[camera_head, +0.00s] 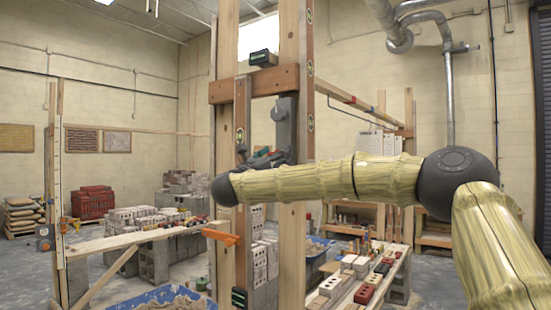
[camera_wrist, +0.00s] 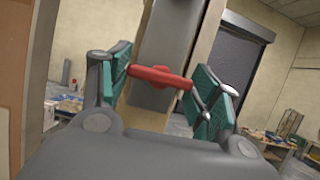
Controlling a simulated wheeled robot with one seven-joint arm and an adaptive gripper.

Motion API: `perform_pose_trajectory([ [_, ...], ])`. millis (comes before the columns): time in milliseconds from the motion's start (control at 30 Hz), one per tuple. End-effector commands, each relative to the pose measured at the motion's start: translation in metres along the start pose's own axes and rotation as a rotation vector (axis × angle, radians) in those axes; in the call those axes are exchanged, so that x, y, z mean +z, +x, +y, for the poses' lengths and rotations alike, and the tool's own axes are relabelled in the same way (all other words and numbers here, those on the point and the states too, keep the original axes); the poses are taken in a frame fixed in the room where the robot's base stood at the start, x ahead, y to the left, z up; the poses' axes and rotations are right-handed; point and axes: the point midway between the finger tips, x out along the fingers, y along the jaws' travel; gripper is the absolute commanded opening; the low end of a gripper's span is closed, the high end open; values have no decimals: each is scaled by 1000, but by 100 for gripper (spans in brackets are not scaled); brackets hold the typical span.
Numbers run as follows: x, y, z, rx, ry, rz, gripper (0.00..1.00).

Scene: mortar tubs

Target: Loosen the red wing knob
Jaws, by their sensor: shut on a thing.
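The red wing knob (camera_wrist: 160,76) lies crosswise between the green pads of my gripper (camera_wrist: 164,85) in the wrist view. My gripper is shut on it, with one wing end toward each pad. The knob sits in front of a grey metal piece (camera_wrist: 168,38) on a wooden post. In the head view my dark wrist and gripper (camera_head: 262,160) are up against the timber frame, beside a grey bracket (camera_head: 285,122). I cannot make out the knob in that view; my arm and gripper are in the way.
Tall wooden posts (camera_head: 226,120) and a crosspiece (camera_head: 272,81) stand close around my gripper. An orange clamp (camera_head: 221,237) sticks out lower down. Bricks lie on a plank (camera_head: 392,270) at right, and a blue tub (camera_head: 165,298) stands at the front.

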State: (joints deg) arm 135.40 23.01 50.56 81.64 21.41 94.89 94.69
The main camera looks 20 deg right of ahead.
Motion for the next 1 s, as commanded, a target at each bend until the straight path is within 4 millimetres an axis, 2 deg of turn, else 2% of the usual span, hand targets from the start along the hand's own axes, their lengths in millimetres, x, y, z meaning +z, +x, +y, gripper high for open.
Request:
perform_pose_trajectory([
  [267, -4, -2, -2, 54, -128, -1, 39],
  [1000, 4, 1, -5, 318, -768, -1, 39],
])
